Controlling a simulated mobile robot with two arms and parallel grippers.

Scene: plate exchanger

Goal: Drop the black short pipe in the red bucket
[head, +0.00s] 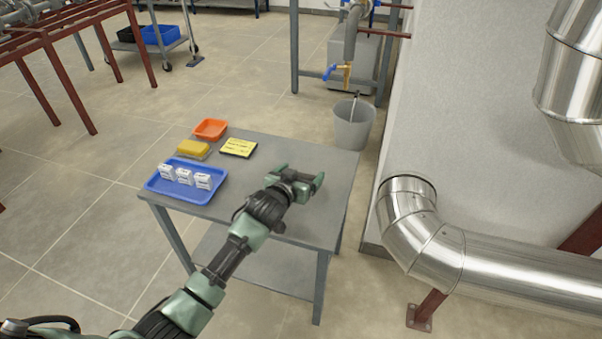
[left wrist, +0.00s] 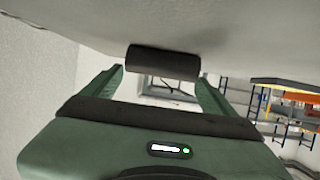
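The black short pipe (left wrist: 163,62) shows in the left wrist view, lying crosswise at the fingertips of my left gripper (left wrist: 163,80) against a grey surface. The fingers are wide apart, one near each end of the pipe; I cannot tell whether they touch it. In the head view my left gripper (head: 300,183) is low over the right part of the grey table, and I cannot make out the pipe there. No bucket that is clearly red is in view; a small orange-red container (head: 210,129) stands at the table's back left. My right gripper is not in view.
The grey table (head: 325,160) also holds a blue tray (head: 160,190) with small white boxes, a yellow item (head: 194,148) and a yellow-black box (head: 239,147). A grey bucket (head: 353,125) stands on the floor behind. Large metal ducting (head: 440,250) is at right.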

